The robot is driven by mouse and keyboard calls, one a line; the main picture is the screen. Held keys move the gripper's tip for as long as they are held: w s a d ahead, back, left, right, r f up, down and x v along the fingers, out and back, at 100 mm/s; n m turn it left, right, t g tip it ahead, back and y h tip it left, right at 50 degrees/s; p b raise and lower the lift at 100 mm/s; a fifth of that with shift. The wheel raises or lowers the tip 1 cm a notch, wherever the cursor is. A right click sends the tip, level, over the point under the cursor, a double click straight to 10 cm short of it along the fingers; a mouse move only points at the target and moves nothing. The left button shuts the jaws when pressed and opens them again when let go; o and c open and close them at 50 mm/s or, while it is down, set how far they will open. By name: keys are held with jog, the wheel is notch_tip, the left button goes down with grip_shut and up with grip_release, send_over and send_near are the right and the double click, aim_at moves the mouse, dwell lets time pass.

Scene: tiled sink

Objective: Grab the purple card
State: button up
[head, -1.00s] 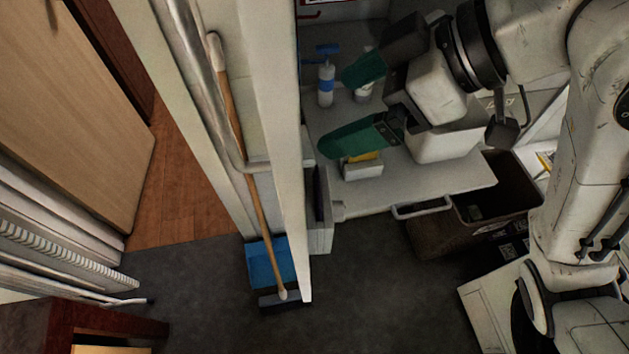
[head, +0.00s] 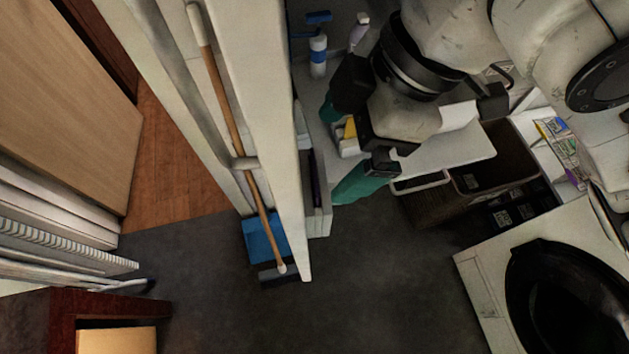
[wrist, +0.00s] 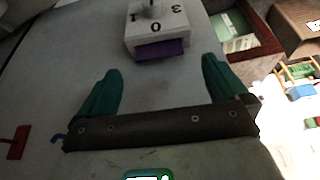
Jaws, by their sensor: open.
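The purple card (wrist: 161,50) sticks out of the near face of a white block (wrist: 157,22) marked with digits, at the top of the wrist view. My gripper (wrist: 161,66) is open, with its green fingers apart to the left and right of the card's line. Nothing is between the fingers, and the card lies just beyond the fingertips. In the head view my gripper (head: 333,152) reaches left over the shelf, beside a small white holder with a yellow part (head: 350,130). I cannot make out the purple card in the head view.
A white wall post (head: 262,120) with a broom (head: 232,120) stands left of my gripper. A spray bottle (head: 318,55) stands behind it. A dark bin (head: 485,165) and a washing machine (head: 560,290) are at the right. The grey floor (head: 340,290) in front is clear.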

aim_at(315, 189)
jog(key=shift+p+x, duration=0.3)
jog(key=shift+x, duration=2.3)
jog(key=shift+a, duration=0.15)
jog(key=shift+c, duration=0.5)
jog(key=c, duration=1.2)
